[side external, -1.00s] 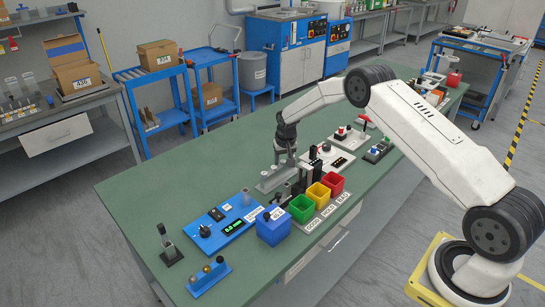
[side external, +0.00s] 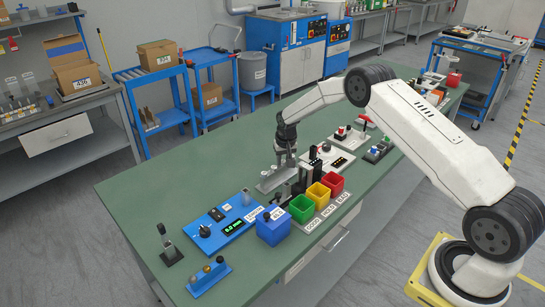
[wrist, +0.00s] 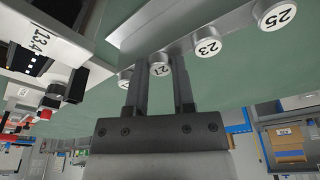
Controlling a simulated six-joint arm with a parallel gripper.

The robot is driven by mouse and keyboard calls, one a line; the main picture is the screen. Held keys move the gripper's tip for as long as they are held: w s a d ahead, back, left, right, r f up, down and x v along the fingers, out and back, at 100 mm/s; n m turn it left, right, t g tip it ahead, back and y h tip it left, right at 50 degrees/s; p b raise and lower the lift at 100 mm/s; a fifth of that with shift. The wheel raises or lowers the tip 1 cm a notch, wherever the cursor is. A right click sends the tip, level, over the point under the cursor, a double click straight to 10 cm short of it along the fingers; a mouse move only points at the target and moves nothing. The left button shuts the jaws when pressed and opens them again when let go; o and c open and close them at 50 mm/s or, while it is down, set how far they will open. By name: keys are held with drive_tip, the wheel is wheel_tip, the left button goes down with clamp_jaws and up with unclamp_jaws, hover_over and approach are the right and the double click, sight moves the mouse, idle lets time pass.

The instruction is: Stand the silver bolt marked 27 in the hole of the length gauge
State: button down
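The silver bolt marked 27 (wrist: 160,68) shows its round head in the wrist view, in a row of silver bolts along a grey metal rack (wrist: 185,22). My gripper (wrist: 161,88) is open, with its two fingers apart on either side of that bolt's head; I cannot tell whether either touches it. In the side view my gripper (side external: 285,163) is down at the rack (side external: 268,184). The length gauge (side external: 228,232) is a blue plate with a green display and a knob, left of the rack; its hole is too small to make out.
Bolts marked 23 (wrist: 207,48) and 25 (wrist: 274,14) stand close beside. The green table's far-left area is clear.

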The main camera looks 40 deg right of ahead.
sight(283, 162)
drive_tip(key=shift+r, duration=0.25)
drive_tip(key=shift+w+d+v, duration=0.1)
drive_tip(key=shift+w+v, duration=0.05)
drive_tip(key=shift+v, duration=0.8)
drive_tip(key=shift+w+d+v, duration=0.1)
drive_tip(key=shift+w+v, duration=0.05)
drive_tip(key=shift+v, duration=0.75)
drive_tip(key=shift+w+d+v, duration=0.1)
drive_tip(key=shift+w+v, duration=0.1)
drive_tip(key=shift+v, duration=0.75)
drive_tip(key=shift+r, duration=0.15)
drive_tip(key=s+a+r+n, duration=0.1)
drive_tip(key=a+r+n, duration=0.2)
drive_tip(key=a, duration=0.6)
drive_tip(key=s+a+r+n+y, duration=0.1)
drive_tip(key=a+r+n, duration=0.2)
drive_tip(key=a, duration=0.6)
drive_tip(key=shift+a, duration=0.25)
drive_tip(key=shift+f, duration=0.15)
drive_tip(key=shift+f, duration=2.7)
